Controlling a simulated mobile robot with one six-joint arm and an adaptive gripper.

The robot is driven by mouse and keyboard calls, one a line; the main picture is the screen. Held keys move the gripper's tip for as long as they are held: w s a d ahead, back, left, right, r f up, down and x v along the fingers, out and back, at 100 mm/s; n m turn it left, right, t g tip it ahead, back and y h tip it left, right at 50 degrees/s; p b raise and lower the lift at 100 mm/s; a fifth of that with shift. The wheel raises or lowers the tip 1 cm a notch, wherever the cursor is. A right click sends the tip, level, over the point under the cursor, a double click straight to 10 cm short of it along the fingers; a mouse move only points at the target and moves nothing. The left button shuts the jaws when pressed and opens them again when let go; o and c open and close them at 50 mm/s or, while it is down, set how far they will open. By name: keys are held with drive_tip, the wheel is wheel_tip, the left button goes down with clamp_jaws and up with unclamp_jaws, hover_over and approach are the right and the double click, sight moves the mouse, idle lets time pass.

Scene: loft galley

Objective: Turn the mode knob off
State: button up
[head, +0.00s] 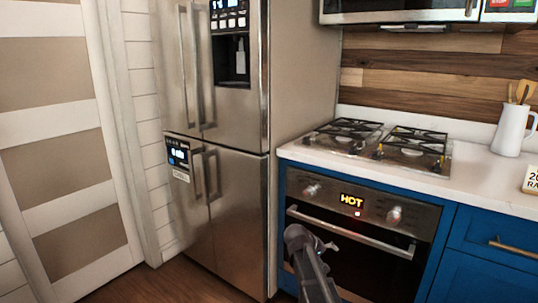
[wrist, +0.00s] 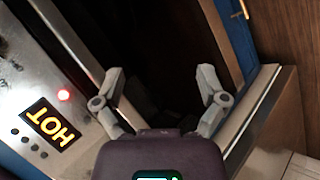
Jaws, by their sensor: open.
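In the head view, two round knobs sit on the steel oven panel: a left knob (head: 311,190) and a right knob (head: 394,215). I cannot tell which is the mode knob or read their settings. Between them, the display (head: 352,200) reads HOT in yellow. My gripper (head: 328,246) is below the panel, in front of the oven door. In the wrist view, my gripper (wrist: 160,82) is open, with its fingers spread and nothing between them.
The oven door handle (head: 345,230) runs below the panel. A gas cooktop (head: 370,140) is above, with a white pitcher (head: 512,130) on the counter at right. A steel fridge (head: 235,190) stands at left. Some wooden floor (head: 165,284) is clear in front.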

drive_tip(key=s+a+f+m+g+y, duration=0.1)
drive_tip(key=s+f+y, duration=0.15)
drive_tip(key=s, duration=0.55)
drive_tip(key=s+a+f+m+g+y+b, duration=0.1)
drive_tip(key=s+f+g+y, duration=0.15)
drive_tip(key=s, duration=0.45)
drive_tip(key=s+a+f+m+y, duration=0.1)
drive_tip(key=s+f+y, duration=0.15)
drive_tip(key=s, duration=0.55)
wheel_tip(320, 180, up, 35)
drive_tip(key=p, duration=3.4)
drive_tip(key=shift+s+a+y, duration=0.2)
drive_tip(key=shift+y, duration=0.25)
